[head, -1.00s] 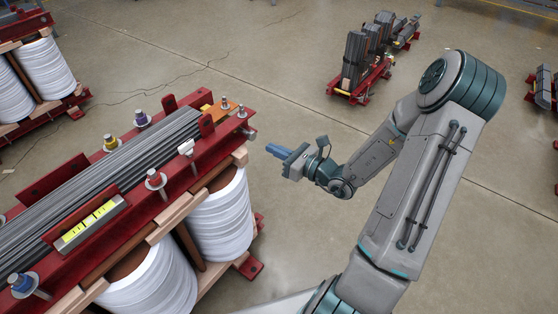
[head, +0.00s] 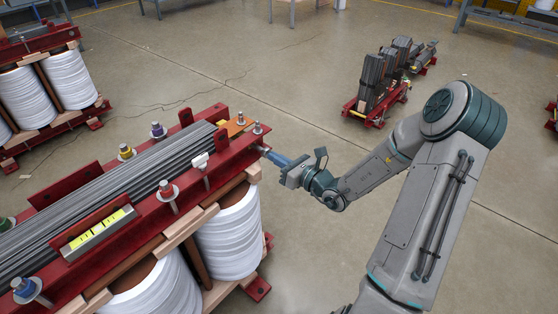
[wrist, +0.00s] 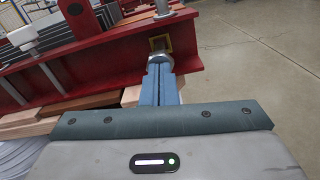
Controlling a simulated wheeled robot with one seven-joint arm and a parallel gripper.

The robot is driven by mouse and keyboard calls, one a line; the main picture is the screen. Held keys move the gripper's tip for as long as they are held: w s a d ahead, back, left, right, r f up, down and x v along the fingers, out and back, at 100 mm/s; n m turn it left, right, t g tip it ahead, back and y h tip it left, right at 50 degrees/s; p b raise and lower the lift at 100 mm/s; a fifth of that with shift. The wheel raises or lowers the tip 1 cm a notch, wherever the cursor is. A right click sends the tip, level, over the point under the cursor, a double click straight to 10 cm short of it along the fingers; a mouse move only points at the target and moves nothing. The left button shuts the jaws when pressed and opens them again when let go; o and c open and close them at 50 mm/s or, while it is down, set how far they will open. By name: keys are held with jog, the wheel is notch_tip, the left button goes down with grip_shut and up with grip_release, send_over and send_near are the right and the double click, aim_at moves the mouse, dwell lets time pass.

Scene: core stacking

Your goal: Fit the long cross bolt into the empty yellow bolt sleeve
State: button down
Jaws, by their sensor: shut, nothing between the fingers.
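In the wrist view, a yellow-edged square opening (wrist: 168,42), which looks like the bolt sleeve, sits in the side of the red beam. A silver round bolt end (wrist: 160,59) lies just in front of it, at my fingertips. I cannot tell how deep the bolt sits. My gripper (wrist: 160,74) has its blue fingers shut together with nothing between them, tips at or touching the bolt end. In the head view, my gripper (head: 270,155) points left at the near right end of the red beam (head: 215,170); the bolt is barely visible there.
Upright bolts with coloured collars, such as a yellow one (head: 124,152) and a purple one (head: 157,130), stand along the core top. White coils (head: 228,225) stand below the beam. A red stand with dark plates (head: 375,95) is farther back.

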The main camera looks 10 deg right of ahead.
aim_at(264, 151)
jog(key=shift+x, duration=2.6)
jog(key=shift+s+d, duration=0.1)
jog(key=p+v, duration=0.3)
jog(key=v, duration=1.3)
jog(key=shift+s+d, duration=0.1)
jog(key=shift+s, duration=0.05)
dwell(0.3)
